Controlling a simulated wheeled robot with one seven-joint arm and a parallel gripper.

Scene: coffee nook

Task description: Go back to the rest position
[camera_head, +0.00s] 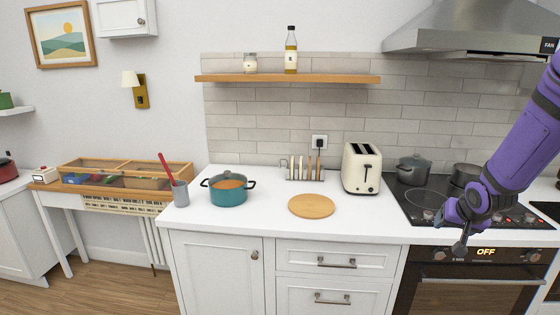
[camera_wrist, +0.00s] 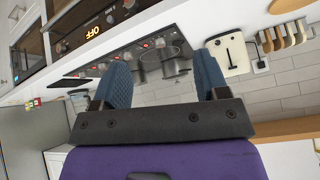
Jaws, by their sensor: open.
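My gripper (camera_head: 450,232) is at the end of my purple arm on the right of the head view, in front of the cooktop's front edge and above the oven front. In the wrist view my gripper (camera_wrist: 163,80) shows two blue padded fingers set apart, with nothing held between them. Beyond the fingers, the wrist view shows the cooktop (camera_wrist: 130,57) and the toaster (camera_wrist: 232,54).
The black cooktop (camera_head: 428,194) carries a grey pot (camera_head: 413,170) and a dark pan (camera_head: 464,174). Left of it are a cream toaster (camera_head: 361,168), a round board (camera_head: 312,206) and a teal pot (camera_head: 228,192). A range hood (camera_head: 470,35) hangs above. The front counter is partly clear.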

